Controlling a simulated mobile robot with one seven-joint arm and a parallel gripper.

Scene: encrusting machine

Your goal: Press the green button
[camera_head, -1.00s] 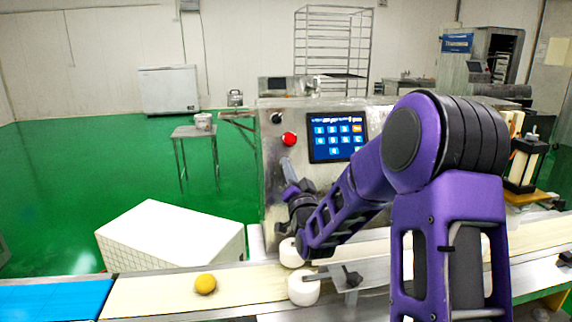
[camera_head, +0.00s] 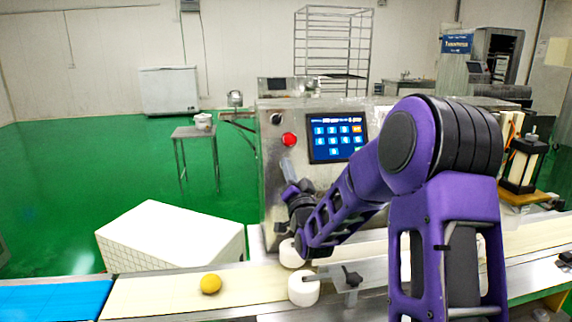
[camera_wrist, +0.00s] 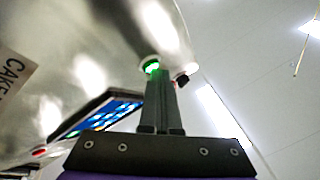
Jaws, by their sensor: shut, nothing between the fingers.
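The green button (camera_wrist: 152,67) glows on the metal machine in the wrist view, right at the tips of my gripper (camera_wrist: 158,76). The fingers are shut together with nothing between them and overlap the button's lower edge. I cannot tell whether they touch it. In the head view my gripper (camera_head: 288,170) points up along the machine's front panel, below the red button (camera_head: 289,139). I cannot make out the green button in the head view.
The machine's blue touchscreen (camera_head: 337,136) is right of the red button. A conveyor belt (camera_head: 150,299) runs in front, with a yellow ball (camera_head: 211,284) on it and white rollers (camera_head: 303,289) beside the ball. A white box (camera_head: 170,240) stands behind the belt.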

